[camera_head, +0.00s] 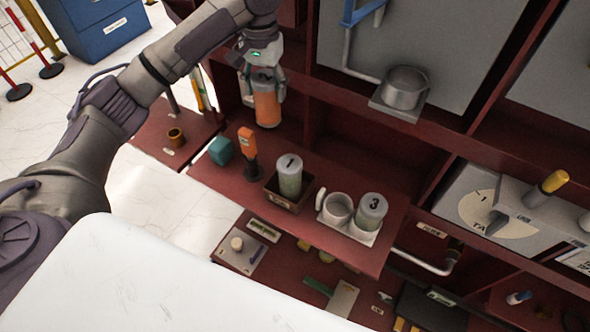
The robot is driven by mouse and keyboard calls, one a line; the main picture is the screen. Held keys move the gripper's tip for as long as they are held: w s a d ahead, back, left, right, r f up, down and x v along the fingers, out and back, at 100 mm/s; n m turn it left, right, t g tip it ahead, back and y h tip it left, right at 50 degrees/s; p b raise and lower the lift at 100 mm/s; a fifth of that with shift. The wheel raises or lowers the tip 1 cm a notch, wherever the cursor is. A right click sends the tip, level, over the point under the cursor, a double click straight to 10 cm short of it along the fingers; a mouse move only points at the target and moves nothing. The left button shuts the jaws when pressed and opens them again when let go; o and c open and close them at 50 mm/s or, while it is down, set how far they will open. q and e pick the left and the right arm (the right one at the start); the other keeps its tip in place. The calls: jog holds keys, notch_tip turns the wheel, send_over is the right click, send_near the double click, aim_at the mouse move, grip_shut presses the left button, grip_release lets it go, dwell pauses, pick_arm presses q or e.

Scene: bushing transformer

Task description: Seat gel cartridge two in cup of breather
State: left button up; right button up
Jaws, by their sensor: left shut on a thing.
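My left gripper (264,88) is shut on an orange cylindrical cartridge (266,110), which hangs roughly upright above the red shelf. A dark mark on the cartridge's top is partly hidden by the fingers, so I cannot read its number clearly. A grey metal cup (404,88), which looks like the breather cup, stands on a small bracket at the upper right, below a grey pipe. The cartridge is left of this cup and apart from it. Cartridge 1 (290,178) stands in a brown box. Cartridge 3 (371,210) stands on a white tray (352,232). My right gripper is out of view.
Red cabinet posts and a lower shelf with small parts surround the area.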

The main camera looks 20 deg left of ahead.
pick_arm(q)
notch_tip(320, 180, down, 18)
jog(key=shift+w+r, duration=0.1)
dwell(0.4)
jog(key=shift+p, duration=0.35)
jog(key=o, duration=1.4)
jog(key=shift+c, duration=0.2)
